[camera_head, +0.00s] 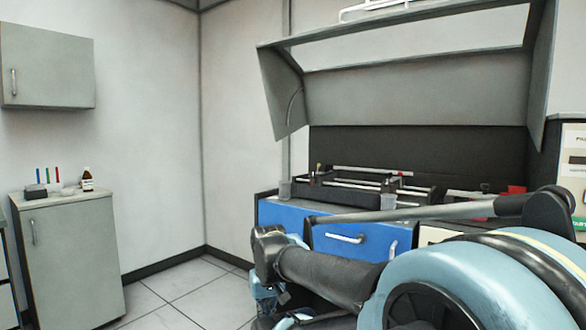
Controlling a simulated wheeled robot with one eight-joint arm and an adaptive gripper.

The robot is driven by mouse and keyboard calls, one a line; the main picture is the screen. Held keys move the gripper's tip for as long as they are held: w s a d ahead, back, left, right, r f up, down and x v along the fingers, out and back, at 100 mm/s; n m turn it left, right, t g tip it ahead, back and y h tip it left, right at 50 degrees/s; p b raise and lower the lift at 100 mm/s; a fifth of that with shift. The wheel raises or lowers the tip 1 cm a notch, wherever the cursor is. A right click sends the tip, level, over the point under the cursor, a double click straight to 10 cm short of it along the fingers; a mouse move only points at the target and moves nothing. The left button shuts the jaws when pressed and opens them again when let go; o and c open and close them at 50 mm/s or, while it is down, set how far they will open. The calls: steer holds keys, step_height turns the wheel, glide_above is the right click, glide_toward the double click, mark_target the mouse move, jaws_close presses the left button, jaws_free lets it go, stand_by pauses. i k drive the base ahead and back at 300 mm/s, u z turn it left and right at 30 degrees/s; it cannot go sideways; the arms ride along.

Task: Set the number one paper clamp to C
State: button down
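The machine (360,188) with rails and dark blocks sits under the raised grey hood, on a bench with blue drawer fronts. The number one paper clamp and any letter C mark are too small to make out. A red part (515,189) shows at the machine's right. My arm crosses the lower right in front of the bench and hides part of it. My gripper's fingers are not visible; the far end of the arm runs down to the bottom edge.
The open hood (400,95) hangs over the bench. Blue drawers (285,215) with a white handle face me. Clear cups stand on the bench top. Tiled floor between is clear.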

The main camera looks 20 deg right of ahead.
mark_target(315, 179)
steer(key=u, duration=1.45)
steer(key=i, duration=2)
steer(key=z, duration=3.3)
